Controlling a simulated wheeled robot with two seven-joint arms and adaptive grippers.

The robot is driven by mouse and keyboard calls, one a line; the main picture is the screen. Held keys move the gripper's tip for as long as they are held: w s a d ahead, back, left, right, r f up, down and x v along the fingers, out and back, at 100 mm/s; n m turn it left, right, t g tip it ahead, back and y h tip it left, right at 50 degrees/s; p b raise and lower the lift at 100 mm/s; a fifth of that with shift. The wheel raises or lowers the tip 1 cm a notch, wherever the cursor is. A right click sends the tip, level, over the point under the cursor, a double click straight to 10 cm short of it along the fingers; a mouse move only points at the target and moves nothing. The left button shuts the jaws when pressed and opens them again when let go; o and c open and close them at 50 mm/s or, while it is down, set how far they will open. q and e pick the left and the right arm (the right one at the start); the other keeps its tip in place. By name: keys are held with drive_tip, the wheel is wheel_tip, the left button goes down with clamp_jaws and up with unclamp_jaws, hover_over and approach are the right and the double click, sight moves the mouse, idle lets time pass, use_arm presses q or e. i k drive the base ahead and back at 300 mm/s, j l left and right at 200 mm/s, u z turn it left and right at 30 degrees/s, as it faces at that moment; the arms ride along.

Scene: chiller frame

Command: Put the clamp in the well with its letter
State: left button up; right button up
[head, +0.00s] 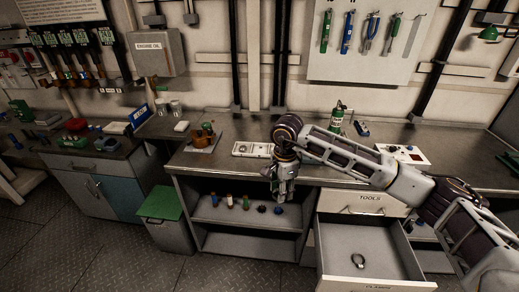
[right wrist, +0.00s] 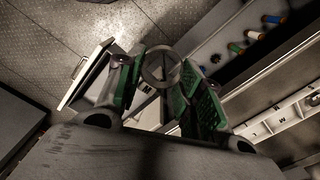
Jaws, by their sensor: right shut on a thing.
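My right gripper (head: 281,196) hangs in front of the workbench edge, above the open shelf. In the right wrist view its green-padded fingers (right wrist: 163,88) are shut on a grey ring-shaped clamp (right wrist: 160,68), held at the fingertips. The clamp in the grip is too small to make out in the head view. Another ring clamp (head: 358,261) lies in the open drawer. My left gripper is not in view.
The open drawer (head: 335,245) juts out at the right, below the drawer marked TOOLS (head: 368,199). Several small coloured items stand on the shelf (head: 250,218). A green-lidded bin (head: 162,203) stands left.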

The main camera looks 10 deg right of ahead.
sight(261, 151)
drive_tip(key=i, duration=1.3)
